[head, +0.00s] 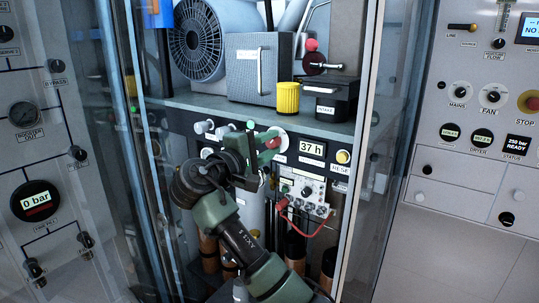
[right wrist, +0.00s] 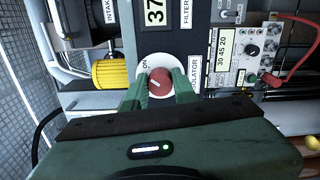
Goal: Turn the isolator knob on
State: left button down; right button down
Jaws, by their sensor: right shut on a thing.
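The isolator knob (right wrist: 160,79) is red with a small white mark and sits on a round white plate (right wrist: 147,65) lettered ON, beside the ISOLATOR label (right wrist: 196,72). In the head view the knob (head: 273,142) shows partly, on the dark panel under the shelf. My right gripper (head: 266,146) reaches it from the front left. In the right wrist view its two green fingers (right wrist: 160,88) stand on either side of the knob, shut on it. Which position the white mark points to is hard to tell. My left gripper is not in view.
Right of the knob are a 37 h display (head: 312,148) and a yellow button (head: 343,156). Below is a grey module (head: 302,188) with a red cable (head: 305,232). A yellow cylinder (head: 287,98) stands on the shelf above. Glass doors and frame posts flank the opening.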

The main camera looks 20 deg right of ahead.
jog(key=shift+f+m+b, duration=0.15)
jog(key=shift+m+b, duration=0.35)
jog(key=shift+m, duration=0.2)
jog(key=c, duration=1.1)
grip_release()
jog(key=shift+s, duration=0.1)
jog(key=b+v, duration=0.2)
jog(key=v, duration=0.5)
jog(key=shift+s+a+b, duration=0.2)
jog(key=shift+a+b, duration=0.15)
jog(key=shift+b, duration=0.05)
